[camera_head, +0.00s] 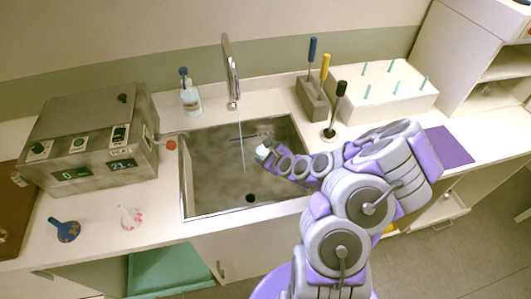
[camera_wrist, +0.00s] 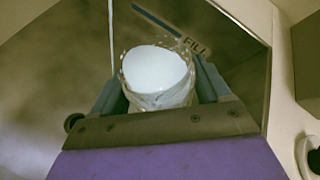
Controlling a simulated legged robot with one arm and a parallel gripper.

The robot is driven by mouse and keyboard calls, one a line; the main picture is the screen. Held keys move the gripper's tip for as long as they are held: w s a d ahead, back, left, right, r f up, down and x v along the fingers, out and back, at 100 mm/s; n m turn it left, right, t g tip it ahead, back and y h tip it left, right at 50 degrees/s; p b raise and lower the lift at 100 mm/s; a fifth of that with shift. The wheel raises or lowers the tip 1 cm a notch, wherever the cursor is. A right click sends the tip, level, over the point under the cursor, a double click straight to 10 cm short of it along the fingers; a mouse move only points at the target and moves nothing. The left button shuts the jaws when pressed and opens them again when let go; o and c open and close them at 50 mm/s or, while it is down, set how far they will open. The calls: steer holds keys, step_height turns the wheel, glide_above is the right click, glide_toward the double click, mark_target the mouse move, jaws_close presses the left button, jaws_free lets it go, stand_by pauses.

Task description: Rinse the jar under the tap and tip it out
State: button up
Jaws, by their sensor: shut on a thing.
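My gripper (camera_head: 272,157) is over the right part of the sink (camera_head: 213,188), shut on a small clear jar (camera_head: 262,151). In the wrist view the jar (camera_wrist: 158,94) sits between both fingers, and a smooth white surface shows inside its rim. I cannot tell whether this is liquid or a coating. The tap (camera_head: 230,65) stands behind the sink, and a thin stream of water (camera_head: 242,145) runs from it. In the head view the stream falls left of the jar. In the wrist view it passes at the jar's upper left, apart from the rim.
A soap bottle (camera_head: 190,98) stands left of the tap. A tool block (camera_head: 312,98) and a black-handled tool (camera_head: 336,110) stand right of the sink.

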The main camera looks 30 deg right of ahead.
mark_target(261, 145)
steer(key=shift+a, duration=0.15)
stand_by(0.3)
steer(key=shift+r+p, duration=0.1)
steer(key=shift+p, duration=0.3)
steer(key=shift+a+r+p, duration=0.1)
steer(key=shift+a+p, duration=0.15)
steer(key=shift+p, duration=0.2)
steer(key=shift+a+r+n+h+p, duration=0.3)
steer(key=shift+n+h+p, duration=0.4)
steer(key=shift+p, duration=0.9)
steer(key=shift+w+r+n+h+p, duration=0.1)
steer(key=shift+r+n+h+p, duration=0.35)
steer(key=shift+p, duration=0.75)
stand_by(0.7)
steer(key=shift+a+h, duration=0.1)
steer(key=shift+h, duration=0.15)
steer(key=shift+r+n+p, duration=0.15)
steer(key=shift+n+p, duration=0.2)
steer(key=shift+n, duration=0.1)
steer(key=shift+h, duration=0.4)
steer(key=shift+r+n+h, duration=0.3)
steer(key=shift+n, duration=0.1)
